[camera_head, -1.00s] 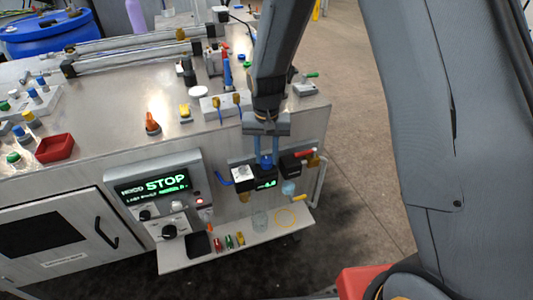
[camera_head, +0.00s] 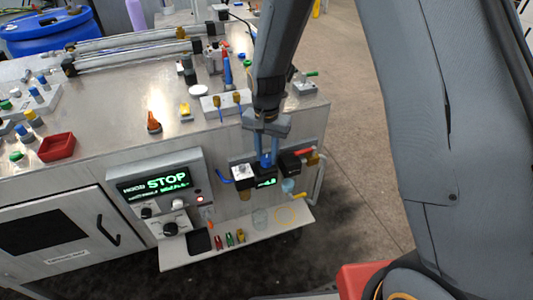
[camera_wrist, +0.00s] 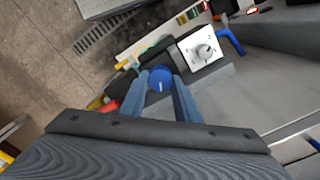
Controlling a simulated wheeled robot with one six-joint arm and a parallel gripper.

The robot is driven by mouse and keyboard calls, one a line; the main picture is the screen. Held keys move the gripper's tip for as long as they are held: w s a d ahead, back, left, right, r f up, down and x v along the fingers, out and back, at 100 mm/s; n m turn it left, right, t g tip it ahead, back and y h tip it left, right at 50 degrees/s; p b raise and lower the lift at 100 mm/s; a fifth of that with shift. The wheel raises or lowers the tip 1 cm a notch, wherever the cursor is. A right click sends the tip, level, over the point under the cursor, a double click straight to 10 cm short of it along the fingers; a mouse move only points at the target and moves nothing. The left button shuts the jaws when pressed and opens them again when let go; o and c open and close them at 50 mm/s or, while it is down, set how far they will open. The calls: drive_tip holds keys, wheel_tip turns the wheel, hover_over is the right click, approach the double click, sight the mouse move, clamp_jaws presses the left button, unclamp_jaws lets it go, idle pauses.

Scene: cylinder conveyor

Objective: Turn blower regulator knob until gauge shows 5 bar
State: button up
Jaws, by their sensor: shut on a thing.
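The blue regulator knob (camera_wrist: 160,79) sits between the two blue fingers of my gripper (camera_wrist: 165,84) in the wrist view, with a pale mark on its face. In the head view my gripper (camera_head: 266,160) points down and is shut on the knob at the front of the machine. The small gauge display (camera_head: 266,182) glows green just below it, but its digits are too small to read.
A white block with a grey dial (camera_wrist: 202,51) and a blue elbow fitting (camera_wrist: 230,40) stand close beside the knob. A red-handled valve (camera_head: 304,154) is on the other side. Below is a shelf (camera_head: 180,258) with small coloured parts. A STOP display panel (camera_head: 155,185) is at left.

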sight(267, 157)
drive_tip(key=o, duration=1.1)
drive_tip(key=shift+c, duration=0.2)
drive_tip(key=shift+r, duration=0.1)
drive_tip(key=shift+r+b, duration=0.85)
drive_tip(key=shift+r, duration=3)
